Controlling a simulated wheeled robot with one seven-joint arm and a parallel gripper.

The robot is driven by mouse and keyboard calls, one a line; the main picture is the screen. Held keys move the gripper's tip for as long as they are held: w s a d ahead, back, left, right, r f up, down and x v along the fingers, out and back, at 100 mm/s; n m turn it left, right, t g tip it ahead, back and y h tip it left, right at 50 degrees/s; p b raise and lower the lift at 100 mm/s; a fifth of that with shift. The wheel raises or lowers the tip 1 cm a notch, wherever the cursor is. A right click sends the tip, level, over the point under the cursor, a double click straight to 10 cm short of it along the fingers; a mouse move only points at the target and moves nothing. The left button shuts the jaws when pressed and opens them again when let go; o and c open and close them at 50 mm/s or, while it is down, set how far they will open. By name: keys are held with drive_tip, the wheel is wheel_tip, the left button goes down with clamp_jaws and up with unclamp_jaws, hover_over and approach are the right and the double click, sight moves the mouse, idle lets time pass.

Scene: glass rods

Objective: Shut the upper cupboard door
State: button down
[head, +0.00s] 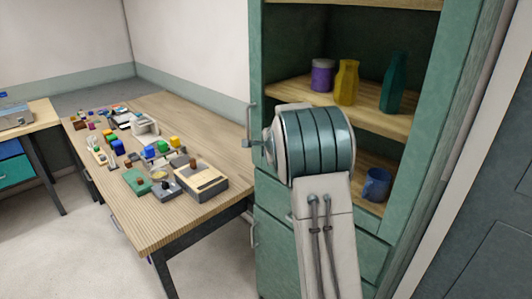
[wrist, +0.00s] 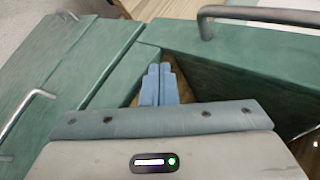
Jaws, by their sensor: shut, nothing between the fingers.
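The upper cupboard door (head: 257,75) stands open at the left of the green cupboard, seen nearly edge-on in the head view. Its grey bar handle (head: 249,120) sticks out to the left. In the wrist view the door (wrist: 240,62) is at the upper right, with its handle (wrist: 260,16) along the top. My gripper (wrist: 158,68) has its blue fingers together and empty, in the dark wedge beside the door's inner side. I cannot tell whether they touch the door. In the head view my wrist hides the fingers.
Open shelves (head: 300,92) hold a purple jar (head: 322,75), a yellow bottle (head: 346,83), a green bottle (head: 393,82) and a blue mug (head: 376,185). Drawers (head: 372,255) are below. A wooden table (head: 150,225) with several small objects stands left of the cupboard.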

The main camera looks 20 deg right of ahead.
drive_tip(key=shift+d+r, duration=0.2)
drive_tip(key=shift+d, duration=0.1)
drive_tip(key=shift+a, duration=0.15)
drive_tip(key=shift+s+a+r+p, duration=1.45)
drive_tip(key=shift+s+a+r, duration=1.5)
drive_tip(key=shift+a, duration=2.25)
drive_tip(key=s+f+n+g+b, duration=0.1)
drive_tip(key=s+n, duration=0.8)
drive_tip(key=s, duration=1)
drive_tip(key=s+f+n+g+b, duration=0.2)
drive_tip(key=s+n, duration=0.7)
drive_tip(key=s, duration=1)
drive_tip(key=g, duration=0.2)
drive_tip(key=shift+s+n+g, duration=0.3)
drive_tip(key=shift+s+n, duration=0.1)
drive_tip(key=shift+a, duration=0.1)
